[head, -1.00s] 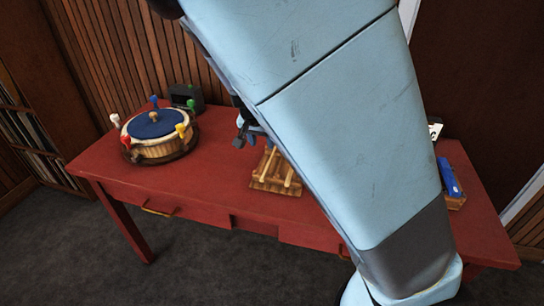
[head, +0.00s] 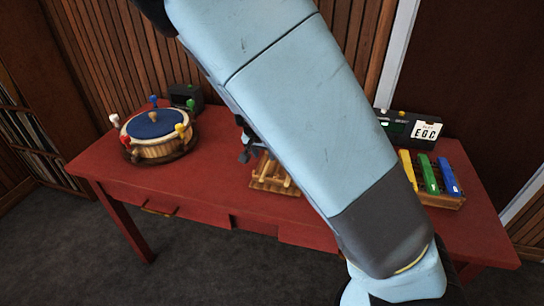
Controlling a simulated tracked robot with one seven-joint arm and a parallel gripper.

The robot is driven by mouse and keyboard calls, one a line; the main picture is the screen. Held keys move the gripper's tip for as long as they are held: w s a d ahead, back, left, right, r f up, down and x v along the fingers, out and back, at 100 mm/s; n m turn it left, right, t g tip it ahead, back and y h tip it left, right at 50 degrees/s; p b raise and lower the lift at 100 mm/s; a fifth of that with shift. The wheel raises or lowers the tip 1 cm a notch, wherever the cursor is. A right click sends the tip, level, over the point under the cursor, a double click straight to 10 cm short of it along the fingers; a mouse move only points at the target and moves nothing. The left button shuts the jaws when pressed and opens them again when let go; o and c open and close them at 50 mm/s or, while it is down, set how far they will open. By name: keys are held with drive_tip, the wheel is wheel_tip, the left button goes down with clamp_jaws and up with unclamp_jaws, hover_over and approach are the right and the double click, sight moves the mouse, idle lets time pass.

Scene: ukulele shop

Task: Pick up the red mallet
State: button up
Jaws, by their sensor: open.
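The red mallet (head: 126,140) stands at the left front rim of a round wooden drum-like stand with a blue top (head: 152,124), at the table's left end. My gripper (head: 246,154) shows only in part in the head view, small and dark, beside my large pale-blue arm. It is open and empty, well to the right of the red mallet and by the wooden rack (head: 268,176). My arm hides part of that rack.
The red table (head: 205,170) is clear between the round stand and the rack. A small dark box (head: 186,95) stands behind the stand. At the right are a tray with yellow, green and blue bars (head: 430,174) and a black device with an EGC label (head: 426,131).

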drive_tip(key=shift+d+x, duration=0.2)
drive_tip(key=shift+x, duration=0.75)
drive_tip(key=shift+d+x, duration=0.2)
drive_tip(key=shift+x, duration=1.85)
drive_tip(key=shift+w+a, duration=0.1)
drive_tip(key=shift+c, duration=0.3)
clamp_jaws()
